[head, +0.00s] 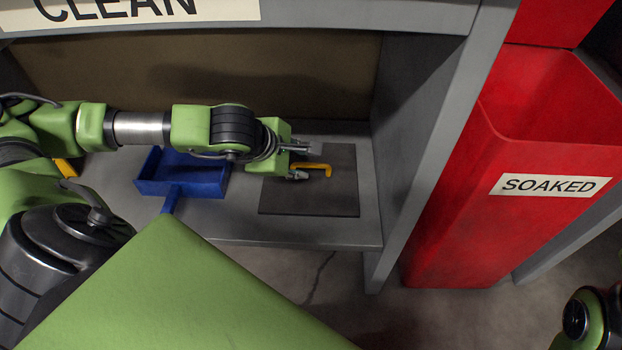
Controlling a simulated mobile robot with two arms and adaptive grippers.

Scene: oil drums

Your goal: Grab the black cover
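The black cover (335,197) is a flat dark square plate lying on the grey shelf under the CLEAN sign. A yellow handle (328,167) stands up from its middle. My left gripper (303,161) reaches in from the left above the cover. Its two fingers are apart, one on the far side and one on the near side of the handle's left end. Whether a finger touches the handle cannot be told. The gripper hides part of the handle and of the cover's left side. My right gripper is out of view.
A blue dustpan (182,176) lies on the shelf (240,226) left of the cover, below my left forearm. A grey side wall (420,150) bounds the shelf on the right. A red bin (530,130) labelled SOAKED stands beyond it. A yellow object shows at the far left.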

